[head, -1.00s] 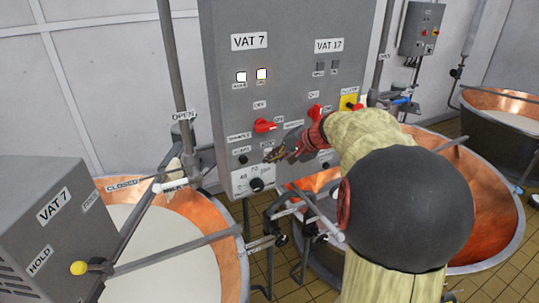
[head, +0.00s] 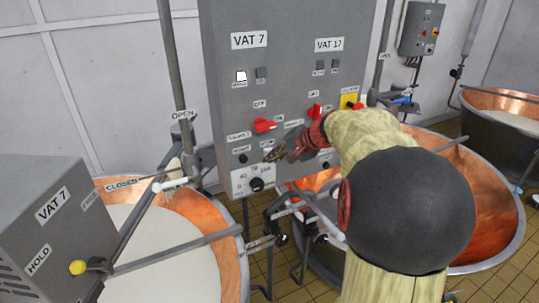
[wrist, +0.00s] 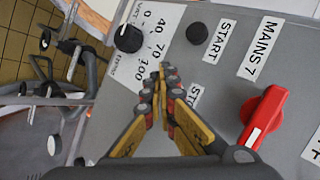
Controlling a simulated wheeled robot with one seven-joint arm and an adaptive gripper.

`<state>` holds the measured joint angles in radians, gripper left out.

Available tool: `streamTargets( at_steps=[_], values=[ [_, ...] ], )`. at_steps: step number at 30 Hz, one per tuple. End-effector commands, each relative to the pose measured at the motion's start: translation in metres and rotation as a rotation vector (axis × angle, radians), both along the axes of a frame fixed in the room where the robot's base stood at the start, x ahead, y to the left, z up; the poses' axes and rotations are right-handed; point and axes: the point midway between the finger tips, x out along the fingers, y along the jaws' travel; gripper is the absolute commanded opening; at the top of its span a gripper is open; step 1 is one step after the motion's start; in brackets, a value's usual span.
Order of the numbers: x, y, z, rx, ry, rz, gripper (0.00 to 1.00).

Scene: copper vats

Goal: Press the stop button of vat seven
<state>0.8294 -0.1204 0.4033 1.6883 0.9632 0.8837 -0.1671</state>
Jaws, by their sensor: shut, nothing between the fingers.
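The grey control panel (head: 285,90) carries a VAT 7 sign (head: 249,40) at its upper left. My gripper (head: 270,156) is shut and empty at the panel's lower left part, right of the black start button (head: 243,159). In the wrist view my fingertips (wrist: 162,78) meet close to the panel, beside the partly covered STO... label (wrist: 195,94). The stop button itself is hidden behind my fingers; I cannot tell contact for certain. The start button also shows in the wrist view (wrist: 197,33). Of the vat seven lamps, the left (head: 241,76) is lit white and the right (head: 261,73) is dark.
A red mains 7 switch (wrist: 265,115) sits beside my fingers. A black dial (head: 256,184) is just below. The VAT 17 controls (head: 329,45) are to the right. Copper vats (head: 232,262) stand below, with pipes and valve handles around them.

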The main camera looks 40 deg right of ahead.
Motion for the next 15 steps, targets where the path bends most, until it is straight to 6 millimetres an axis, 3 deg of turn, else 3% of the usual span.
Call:
streamTargets(
  at_steps=[15],
  values=[
    [-0.0124,0.0029,-0.0001,-0.001,0.000,-0.001,0.00]
  ],
)
